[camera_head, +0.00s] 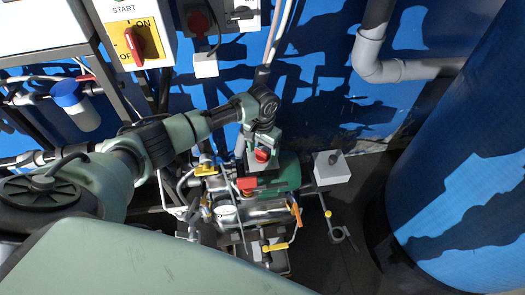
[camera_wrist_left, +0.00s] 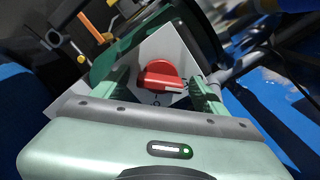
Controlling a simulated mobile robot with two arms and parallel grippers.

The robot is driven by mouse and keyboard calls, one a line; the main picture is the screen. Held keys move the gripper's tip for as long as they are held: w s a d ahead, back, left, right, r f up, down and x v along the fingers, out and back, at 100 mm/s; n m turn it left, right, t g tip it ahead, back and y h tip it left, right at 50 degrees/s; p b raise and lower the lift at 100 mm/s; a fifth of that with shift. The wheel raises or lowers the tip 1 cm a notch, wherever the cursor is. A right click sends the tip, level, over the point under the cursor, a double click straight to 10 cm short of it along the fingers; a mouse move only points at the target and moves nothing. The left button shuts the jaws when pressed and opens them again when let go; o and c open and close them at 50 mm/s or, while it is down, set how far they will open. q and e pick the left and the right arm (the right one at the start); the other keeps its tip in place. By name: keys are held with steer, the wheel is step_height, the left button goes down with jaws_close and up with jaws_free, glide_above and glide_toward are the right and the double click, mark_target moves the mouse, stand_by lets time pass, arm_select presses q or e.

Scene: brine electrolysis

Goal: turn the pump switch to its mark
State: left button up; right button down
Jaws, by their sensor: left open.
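A red knob (camera_wrist_left: 162,76) stands on a pale square plate (camera_wrist_left: 170,47) in the left wrist view; it looks like the pump switch. It lies between the two fingers of my left gripper (camera_wrist_left: 158,92), which is open, with a gap on each side. Small dark marks show on the plate below the knob, too small to read. In the head view my left gripper (camera_head: 262,143) points down over the green pump motor (camera_head: 287,172), with a red part (camera_head: 262,155) at its tip. My right gripper is not in view.
A panel with a red handle on a yellow ON/OFF plate (camera_head: 117,47) is at upper left. Yellow-handled (camera_head: 275,247) and orange-handled (camera_head: 296,213) valves sit on pipework below the motor. A grey box (camera_head: 332,167) stands right of it. A large blue tank (camera_head: 465,170) fills the right.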

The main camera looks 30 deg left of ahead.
arm_select(q)
steer(key=c, duration=1.4)
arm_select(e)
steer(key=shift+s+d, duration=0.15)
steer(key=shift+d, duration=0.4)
arm_select(q)
steer(key=shift+m, duration=0.3)
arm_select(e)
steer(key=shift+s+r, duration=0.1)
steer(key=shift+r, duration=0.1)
arm_select(q)
steer(key=m+p, duration=0.2)
steer(key=shift+r+m, duration=0.1)
steer(key=shift+m, duration=0.3)
steer(key=m+p, duration=0.1)
steer(key=m, duration=1.3)
steer(key=shift+w, duration=0.1)
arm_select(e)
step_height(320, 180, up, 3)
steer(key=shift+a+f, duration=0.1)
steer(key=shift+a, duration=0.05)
arm_select(q)
steer(key=shift+m, duration=0.4)
